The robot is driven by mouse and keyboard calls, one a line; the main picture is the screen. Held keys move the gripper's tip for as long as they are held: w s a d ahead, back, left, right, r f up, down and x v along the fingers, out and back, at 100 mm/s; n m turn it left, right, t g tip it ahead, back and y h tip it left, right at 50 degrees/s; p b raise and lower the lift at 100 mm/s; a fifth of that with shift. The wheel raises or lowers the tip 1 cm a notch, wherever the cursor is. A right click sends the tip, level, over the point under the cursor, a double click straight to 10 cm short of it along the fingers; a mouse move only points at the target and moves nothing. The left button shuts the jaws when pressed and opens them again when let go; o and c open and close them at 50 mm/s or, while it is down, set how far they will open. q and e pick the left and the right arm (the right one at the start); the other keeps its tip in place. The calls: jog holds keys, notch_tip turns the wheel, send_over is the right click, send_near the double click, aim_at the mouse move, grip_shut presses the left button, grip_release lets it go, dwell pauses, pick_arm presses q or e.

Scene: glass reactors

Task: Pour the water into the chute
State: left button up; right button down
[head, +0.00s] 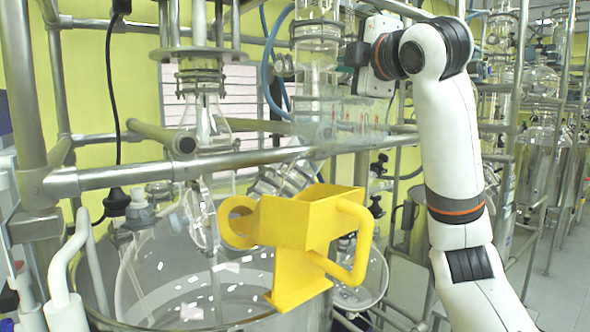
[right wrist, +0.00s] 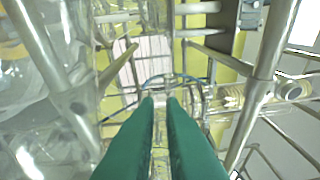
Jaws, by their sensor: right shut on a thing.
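The yellow chute (head: 305,220) stands at the rim of a large open glass vessel (head: 150,300) in the head view, with a square open top and a loop handle on its right. My right gripper (right wrist: 161,100) has its green fingers shut on a clear container, whose glass shows faintly at the fingertips in the right wrist view. In the head view a clear container with red marks (head: 355,118) hangs below my right wrist, above and behind the chute. Its outline blends with the glassware, and I cannot make out its water level. My left gripper is out of view.
A horizontal metal rail (head: 240,160) crosses behind the chute. A glass stirring assembly (head: 205,215) hangs into the vessel at left. Glass columns and metal posts crowd the back; open floor (head: 560,270) lies at right.

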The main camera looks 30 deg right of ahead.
jog(key=shift+w+a+r+n, duration=0.1)
jog(key=shift+a+r+n, duration=0.25)
jog(key=shift+a, duration=0.2)
jog(key=shift+w+a+r+n, duration=0.1)
jog(key=shift+a+r+n, duration=0.1)
jog(key=shift+a+n, duration=0.3)
